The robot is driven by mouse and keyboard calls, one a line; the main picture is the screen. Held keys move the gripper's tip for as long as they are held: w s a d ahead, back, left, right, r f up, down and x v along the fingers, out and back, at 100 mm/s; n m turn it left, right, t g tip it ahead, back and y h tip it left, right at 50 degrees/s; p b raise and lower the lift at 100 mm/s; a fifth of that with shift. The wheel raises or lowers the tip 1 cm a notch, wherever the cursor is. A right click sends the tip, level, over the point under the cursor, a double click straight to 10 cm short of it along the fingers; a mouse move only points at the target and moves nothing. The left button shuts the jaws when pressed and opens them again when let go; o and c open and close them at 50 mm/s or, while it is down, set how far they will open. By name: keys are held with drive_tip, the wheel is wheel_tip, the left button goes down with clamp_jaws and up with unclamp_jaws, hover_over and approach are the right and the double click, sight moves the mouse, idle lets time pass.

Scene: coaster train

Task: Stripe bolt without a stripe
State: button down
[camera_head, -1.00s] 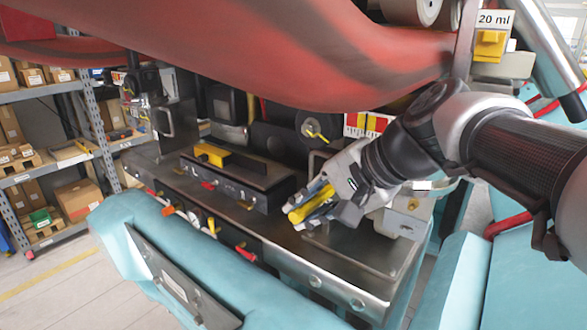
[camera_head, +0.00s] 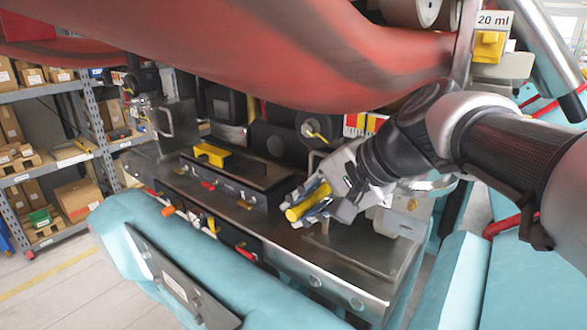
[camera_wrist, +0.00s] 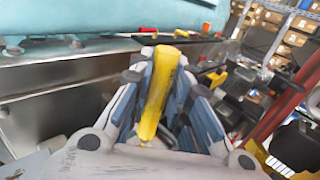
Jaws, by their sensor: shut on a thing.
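My gripper (camera_head: 311,204) is shut on a yellow marker-like stick (camera_head: 304,205), which sticks out past the fingers toward the lower left. In the wrist view the yellow stick (camera_wrist: 157,92) lies lengthwise between the blue-grey fingers of the gripper (camera_wrist: 157,80). The gripper is above the dark metal deck (camera_head: 345,250) of the machine. Round bolt-like heads sit along the deck's front edge, one here (camera_head: 316,281) and another to its right (camera_head: 357,304). They are below the gripper and apart from it. Whether any carries a stripe is too small to tell.
A black box with a yellow handle (camera_head: 211,154) stands on the deck to the left. Red and yellow levers (camera_head: 246,252) line the front edge. A red beam (camera_head: 300,60) hangs overhead. A teal padded bar (camera_head: 180,255) lies in front.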

drive_tip(key=shift+s+a+b, duration=0.2)
drive_tip(key=shift+s+a, duration=0.6)
drive_tip(key=shift+s, duration=0.2)
drive_tip(key=shift+s+a+b, duration=0.2)
drive_tip(key=shift+s+a, duration=0.55)
drive_tip(key=shift+s, duration=0.25)
